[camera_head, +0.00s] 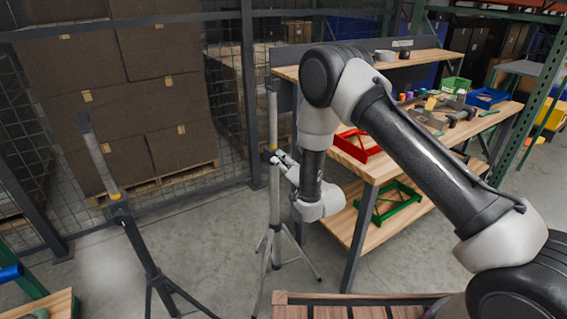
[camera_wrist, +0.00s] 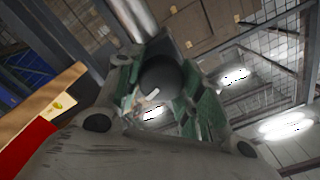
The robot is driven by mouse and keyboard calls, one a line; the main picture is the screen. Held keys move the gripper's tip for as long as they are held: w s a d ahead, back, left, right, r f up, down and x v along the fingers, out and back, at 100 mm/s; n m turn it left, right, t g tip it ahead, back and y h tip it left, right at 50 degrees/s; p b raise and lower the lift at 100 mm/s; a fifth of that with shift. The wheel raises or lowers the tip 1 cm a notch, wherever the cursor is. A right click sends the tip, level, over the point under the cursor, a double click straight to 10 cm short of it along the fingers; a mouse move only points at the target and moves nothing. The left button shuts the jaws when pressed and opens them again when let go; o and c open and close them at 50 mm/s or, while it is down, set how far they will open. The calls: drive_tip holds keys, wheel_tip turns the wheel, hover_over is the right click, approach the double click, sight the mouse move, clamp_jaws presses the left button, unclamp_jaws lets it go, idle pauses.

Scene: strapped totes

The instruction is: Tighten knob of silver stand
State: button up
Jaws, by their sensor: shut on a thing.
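The silver stand (camera_head: 275,205) stands upright on tripod legs left of the wooden workbench. Its dark knob (camera_wrist: 162,78) shows in the wrist view between the two finger pads, below the silver pole (camera_wrist: 133,18). My gripper (camera_head: 277,158) reaches the pole from the right at the collar height in the head view. It also shows in the wrist view (camera_wrist: 160,92), with its fingers shut on the knob from both sides. In the head view the knob is mostly hidden by the fingers. A pale mark shows on the knob's face.
A dark stand (camera_head: 130,225) with a tilted upper pole stands to the left. The workbench (camera_head: 345,250) stands close on the right, with a red crate (camera_head: 357,148) on top and a green crate (camera_head: 392,205) on its lower shelf. A wire fence and stacked boxes (camera_head: 110,80) are behind.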

drive_tip(key=m, duration=0.5)
drive_tip(key=shift+f+m, duration=0.15)
drive_tip(key=shift+m, duration=0.15)
drive_tip(key=m, duration=0.4)
drive_tip(key=shift+d, duration=0.1)
drive_tip(key=m, duration=0.5)
drive_tip(key=shift+f+m, duration=0.2)
drive_tip(key=shift+m, duration=2.5)
drive_tip(key=shift+f, duration=0.1)
drive_tip(key=o, duration=1)
